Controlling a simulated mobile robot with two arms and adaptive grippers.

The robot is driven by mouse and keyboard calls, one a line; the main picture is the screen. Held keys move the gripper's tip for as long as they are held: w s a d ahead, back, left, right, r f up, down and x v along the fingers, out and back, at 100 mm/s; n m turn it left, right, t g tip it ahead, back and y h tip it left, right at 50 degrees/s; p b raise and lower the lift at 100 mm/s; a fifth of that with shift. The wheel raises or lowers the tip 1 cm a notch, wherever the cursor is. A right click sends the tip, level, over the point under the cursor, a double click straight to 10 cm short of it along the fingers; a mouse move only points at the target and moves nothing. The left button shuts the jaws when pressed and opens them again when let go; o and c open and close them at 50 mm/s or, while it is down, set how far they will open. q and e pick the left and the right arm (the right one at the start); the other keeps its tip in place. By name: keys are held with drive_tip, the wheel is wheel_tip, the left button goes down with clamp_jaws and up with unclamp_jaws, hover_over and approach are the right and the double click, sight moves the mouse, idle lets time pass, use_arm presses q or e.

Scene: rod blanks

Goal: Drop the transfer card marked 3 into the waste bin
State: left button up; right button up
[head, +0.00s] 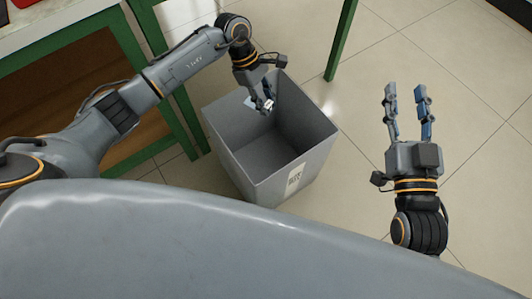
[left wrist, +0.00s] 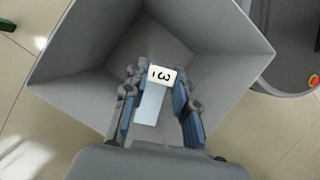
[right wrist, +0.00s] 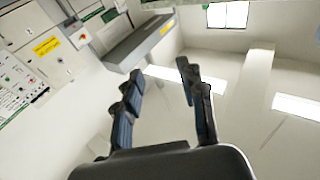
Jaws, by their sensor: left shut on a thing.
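The transfer card (left wrist: 150,106) has a pale blue body and a white end marked 3. My left gripper (head: 266,104) is shut on the card, which shows between its fingers in the left wrist view. It holds the card over the open mouth of the grey waste bin (head: 232,152), near the bin's far side. The bin's inner walls (left wrist: 225,50) surround the card in the left wrist view. The fingers hide part of the card in the head view. My right gripper (head: 406,92) is open and empty, to the right of the bin.
The bin stands on the tiled floor (head: 365,185) with a label (head: 294,179) on its front. A green-framed table (head: 128,50) stands at the left, and a green leg (head: 341,40) stands behind the bin. The floor around my right gripper is clear.

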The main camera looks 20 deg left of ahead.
use_arm(q)
wheel_tip(320, 180, down, 3)
drive_tip(key=shift+b, duration=0.75)
drive_tip(key=shift+f, duration=0.1)
use_arm(e)
wheel_tip(320, 180, up, 7)
drive_tip(key=s+t+y, duration=0.1)
drive_tip(key=s+t, duration=0.2)
drive_tip(key=t, duration=0.2)
drive_tip(key=shift+y, duration=0.4)
drive_tip(key=shift+a+r, duration=0.1)
use_arm(q)
drive_tip(key=o, duration=1)
drive_tip(key=v, duration=1.2)
